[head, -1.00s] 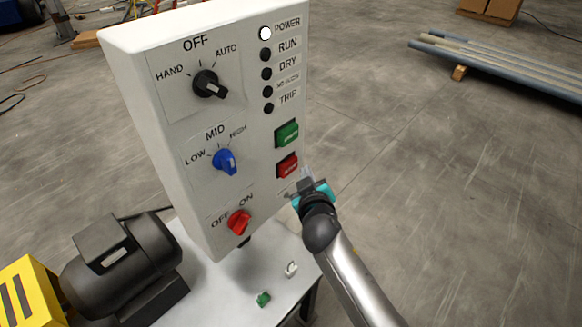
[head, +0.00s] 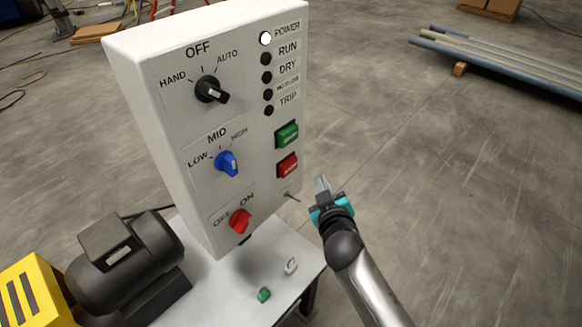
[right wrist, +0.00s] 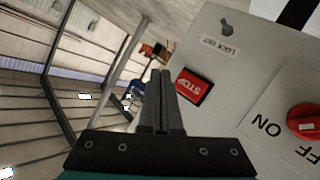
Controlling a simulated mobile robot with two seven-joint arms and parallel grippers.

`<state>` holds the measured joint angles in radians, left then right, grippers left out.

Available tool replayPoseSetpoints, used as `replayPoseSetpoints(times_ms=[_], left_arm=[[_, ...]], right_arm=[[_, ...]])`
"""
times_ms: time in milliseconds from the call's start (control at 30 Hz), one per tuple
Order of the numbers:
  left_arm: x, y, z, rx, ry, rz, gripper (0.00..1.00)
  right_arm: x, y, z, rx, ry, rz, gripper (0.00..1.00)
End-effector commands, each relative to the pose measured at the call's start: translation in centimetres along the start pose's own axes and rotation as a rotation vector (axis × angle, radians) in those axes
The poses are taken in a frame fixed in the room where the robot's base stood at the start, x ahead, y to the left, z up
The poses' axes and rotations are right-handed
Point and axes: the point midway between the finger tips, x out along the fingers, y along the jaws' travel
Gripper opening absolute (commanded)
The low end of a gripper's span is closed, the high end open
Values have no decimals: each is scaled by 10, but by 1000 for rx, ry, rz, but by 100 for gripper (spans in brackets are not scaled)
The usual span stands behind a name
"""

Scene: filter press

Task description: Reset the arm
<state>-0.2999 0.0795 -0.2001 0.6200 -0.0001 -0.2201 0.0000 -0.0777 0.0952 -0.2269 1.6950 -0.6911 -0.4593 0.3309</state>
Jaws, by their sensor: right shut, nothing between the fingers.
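My right gripper (head: 322,186) is shut and empty, to the right of the white control panel (head: 140,110) and apart from it. In the right wrist view its fingers (right wrist: 160,85) lie together, with the red STOP button (right wrist: 193,86) just right of them. The panel carries a black HAND/OFF/AUTO knob (head: 211,90), a blue LOW/MID/HIGH knob (head: 227,163) and a red OFF/ON knob (head: 240,221). A green button (head: 287,134) sits above the red button (head: 287,164). A small metal toggle (head: 291,196) is below them. My left gripper is not in view.
The panel stands on a light table (head: 215,290) with a black motor (head: 125,260) at its left. A green piece (head: 264,295) and a white piece (head: 291,266) lie on the table. Pipes (head: 500,60) lie on the floor at the far right. Open floor lies right of the panel.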

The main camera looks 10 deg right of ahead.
Motion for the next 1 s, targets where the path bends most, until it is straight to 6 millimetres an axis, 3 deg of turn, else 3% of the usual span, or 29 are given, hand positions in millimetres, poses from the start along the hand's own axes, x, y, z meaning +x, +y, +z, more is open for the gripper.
replayPoseSetpoints(times_ms=[367, 467, 567, 767, 867, 1000], left_arm=[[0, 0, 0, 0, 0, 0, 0], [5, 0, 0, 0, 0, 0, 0], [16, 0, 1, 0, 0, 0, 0], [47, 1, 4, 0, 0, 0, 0], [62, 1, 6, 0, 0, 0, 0], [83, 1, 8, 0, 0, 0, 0]], right_arm=[[0, -1, 1, 0, -2, -1, 0], [2, -9, 17, 1, -26, -17, 0], [4, -30, 60, 0, -90, -59, 0], [-10, -95, 197, 14, -299, -190, 0], [-28, -124, 266, 27, -410, -251, 0], [-67, -161, 359, 54, -568, -326, 0]])
